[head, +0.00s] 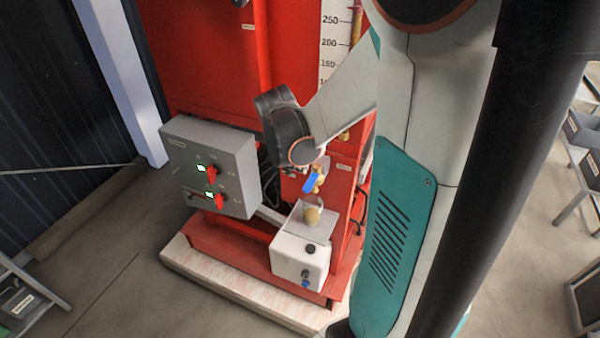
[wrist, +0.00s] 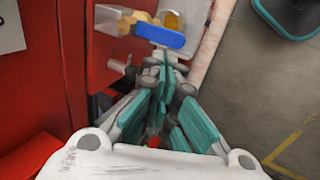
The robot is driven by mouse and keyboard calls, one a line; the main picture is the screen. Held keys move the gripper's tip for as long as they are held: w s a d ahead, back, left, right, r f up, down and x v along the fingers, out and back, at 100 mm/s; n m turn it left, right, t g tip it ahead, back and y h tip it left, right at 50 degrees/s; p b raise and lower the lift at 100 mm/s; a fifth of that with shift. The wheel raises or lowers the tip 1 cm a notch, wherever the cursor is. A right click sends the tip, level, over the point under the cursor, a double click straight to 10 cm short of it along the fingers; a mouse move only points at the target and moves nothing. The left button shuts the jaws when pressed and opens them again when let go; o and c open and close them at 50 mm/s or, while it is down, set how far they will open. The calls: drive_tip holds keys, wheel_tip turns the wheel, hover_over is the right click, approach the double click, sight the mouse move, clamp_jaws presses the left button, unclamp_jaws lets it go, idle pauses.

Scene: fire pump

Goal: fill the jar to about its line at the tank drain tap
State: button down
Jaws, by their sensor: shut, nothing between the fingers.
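The jar (head: 312,213) holds yellow-amber contents and stands under the drain tap on the white box's top. It also shows in the wrist view (wrist: 172,20), partly behind the tap's lever. Its line and exact level are too small to read. The brass drain tap (head: 318,170) has a blue lever (head: 311,183); in the wrist view the lever (wrist: 160,34) lies across the picture beyond the fingertips. My gripper (wrist: 162,72) is shut and empty, its tips close to the lever; contact cannot be told. In the head view my arm mostly hides the gripper.
The white box (head: 301,258) stands on the red base. A grey control box (head: 211,166) with red handles and green lights is to the left. The red tank (head: 205,60) rises behind with a level scale (head: 331,45). Floor (head: 110,260) at the left is mostly clear.

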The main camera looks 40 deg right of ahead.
drive_tip(key=shift+d+v, duration=0.25)
drive_tip(key=shift+v, duration=0.9)
drive_tip(key=shift+d+v, duration=0.2)
drive_tip(key=shift+v, duration=0.95)
